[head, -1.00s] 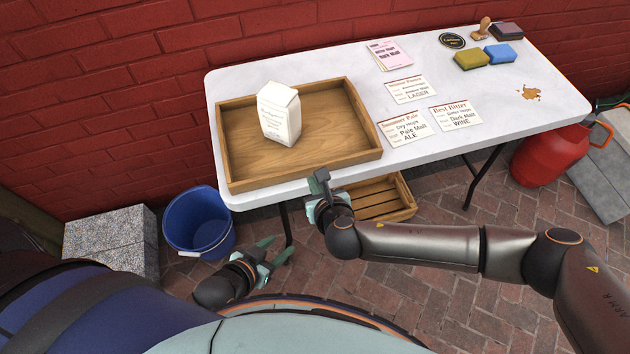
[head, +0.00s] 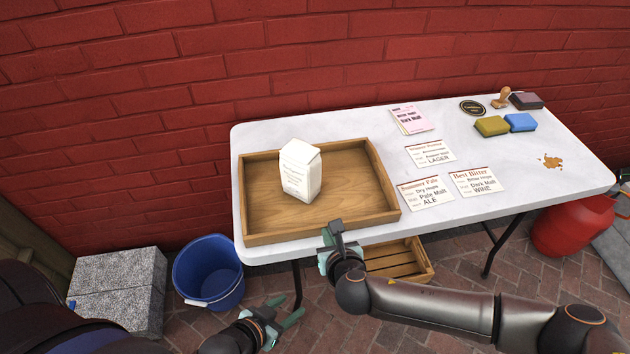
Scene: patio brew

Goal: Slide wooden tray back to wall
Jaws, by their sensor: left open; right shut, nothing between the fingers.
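The wooden tray (head: 371,212) lies on the left part of the white table (head: 480,220), with a strip of table top between its back edge and the red brick wall (head: 200,110). A white paper bag (head: 300,171) with print stands upright inside it. My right gripper (head: 332,233) is shut and empty at the table's front edge, close to the tray's front side; I cannot tell whether it touches the tray. My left gripper (head: 289,317) is open and empty, low in front of the table, below the table top.
A blue bucket (head: 208,272) and a wooden crate (head: 395,262) stand below.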

